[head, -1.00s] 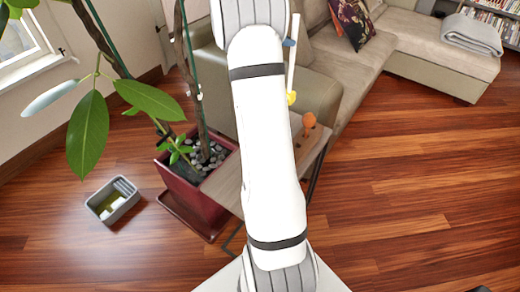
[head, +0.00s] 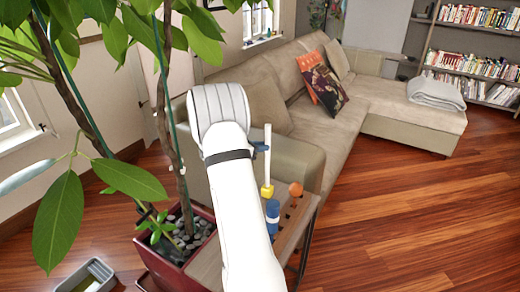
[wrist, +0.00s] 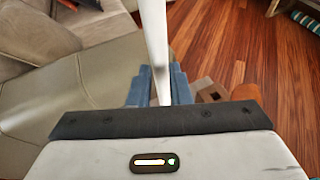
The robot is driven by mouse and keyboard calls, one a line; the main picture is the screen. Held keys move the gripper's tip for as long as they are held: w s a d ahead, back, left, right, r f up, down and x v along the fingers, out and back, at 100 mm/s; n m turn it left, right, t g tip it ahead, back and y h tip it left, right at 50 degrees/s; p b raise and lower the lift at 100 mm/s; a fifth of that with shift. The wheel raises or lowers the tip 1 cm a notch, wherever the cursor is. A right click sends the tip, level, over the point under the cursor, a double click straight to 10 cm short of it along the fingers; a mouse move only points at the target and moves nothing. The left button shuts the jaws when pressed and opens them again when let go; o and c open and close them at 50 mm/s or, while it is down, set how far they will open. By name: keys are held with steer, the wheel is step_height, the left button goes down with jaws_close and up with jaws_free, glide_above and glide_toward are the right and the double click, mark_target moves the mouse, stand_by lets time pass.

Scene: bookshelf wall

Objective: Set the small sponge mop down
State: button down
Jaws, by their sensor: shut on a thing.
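The small sponge mop (head: 267,158) has a thin white handle and a yellow end at its lower tip. It stands nearly upright in the head view, and its handle also shows in the wrist view (wrist: 156,40). My gripper (head: 262,147) is shut on the handle; its blue fingers flank the handle in the wrist view (wrist: 160,88). My arm hides much of the gripper in the head view. The yellow end appears just above a blue cylinder with a white band (head: 272,212). I cannot tell whether they touch or whether the mop rests on anything.
A wooden side table (head: 207,264) is partly hidden by my arm. An orange round object (head: 296,189) is at its far right. A potted plant (head: 190,240) stands close on the left, with leaves overhead. The sofa (head: 300,160) lies behind. Floor at right is clear.

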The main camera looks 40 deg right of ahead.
steer(key=shift+f, duration=0.35)
steer(key=c, duration=1.3)
jaws_free()
steer(key=shift+c, duration=0.2)
steer(key=shift+r, duration=0.15)
steer(key=v, duration=1.2)
steer(key=shift+r, duration=0.1)
